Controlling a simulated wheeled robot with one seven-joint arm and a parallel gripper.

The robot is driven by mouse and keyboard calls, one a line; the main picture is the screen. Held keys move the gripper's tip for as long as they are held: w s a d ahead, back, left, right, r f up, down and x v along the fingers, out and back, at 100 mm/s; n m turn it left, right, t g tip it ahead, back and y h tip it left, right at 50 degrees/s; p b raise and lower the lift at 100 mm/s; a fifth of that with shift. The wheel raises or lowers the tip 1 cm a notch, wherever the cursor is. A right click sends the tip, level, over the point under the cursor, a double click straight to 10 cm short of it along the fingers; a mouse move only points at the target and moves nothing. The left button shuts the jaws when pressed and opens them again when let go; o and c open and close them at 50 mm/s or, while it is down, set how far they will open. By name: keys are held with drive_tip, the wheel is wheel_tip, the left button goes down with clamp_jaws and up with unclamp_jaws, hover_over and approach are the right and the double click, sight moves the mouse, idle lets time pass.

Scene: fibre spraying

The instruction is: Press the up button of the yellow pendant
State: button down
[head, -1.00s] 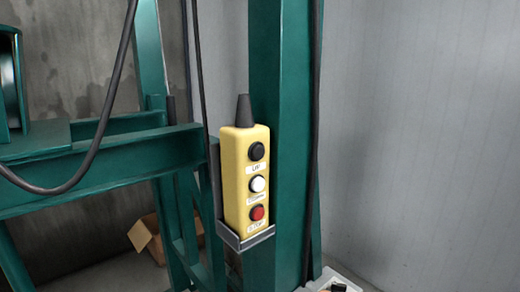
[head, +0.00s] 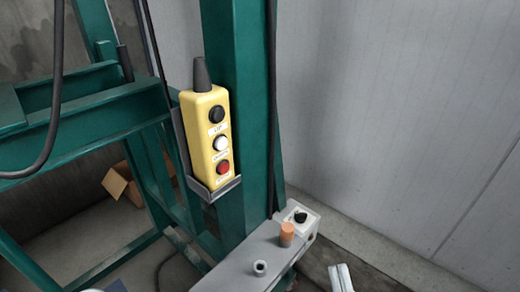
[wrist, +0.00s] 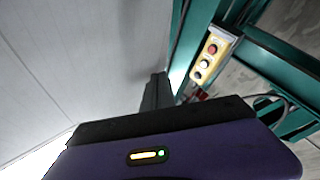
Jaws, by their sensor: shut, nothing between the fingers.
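The yellow pendant (head: 207,135) sits upright, slightly tilted in the picture, in a grey holder on a green post. Its top button is black, the up button (head: 217,114); below it are a white button (head: 220,143) and a red button (head: 223,167). In the wrist view the pendant (wrist: 207,62) appears upside down, with its black button lowest. My gripper (wrist: 156,90) shows there as dark fingers, shut and empty, to the left of the pendant and apart from it. I cannot clearly make out the gripper in the head view.
Green frame beams (head: 90,110) stand left of the pendant, with a hanging black cable (head: 55,100). A cardboard box (head: 122,184) is behind the frame. A grey wall (head: 400,100) is at right.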

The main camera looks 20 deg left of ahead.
sight(218, 115)
drive_tip(key=w+a+r+n+p, duration=0.1)
drive_tip(key=w+a+r+n, duration=0.2)
drive_tip(key=a+r+n, duration=0.2)
drive_tip(key=w+a+r+n+y+p, duration=0.1)
drive_tip(key=w+a+r+n, duration=0.3)
drive_tip(key=a+r, duration=0.2)
drive_tip(key=shift+r+n+p, duration=0.3)
drive_tip(key=shift+r+n, duration=0.1)
drive_tip(key=shift+r, duration=1)
drive_tip(key=w+a+b, duration=0.3)
drive_tip(key=a+b, duration=0.1)
drive_tip(key=a, duration=0.4)
drive_tip(key=shift+b, duration=0.35)
drive_tip(key=shift+a, duration=0.2)
idle(0.5)
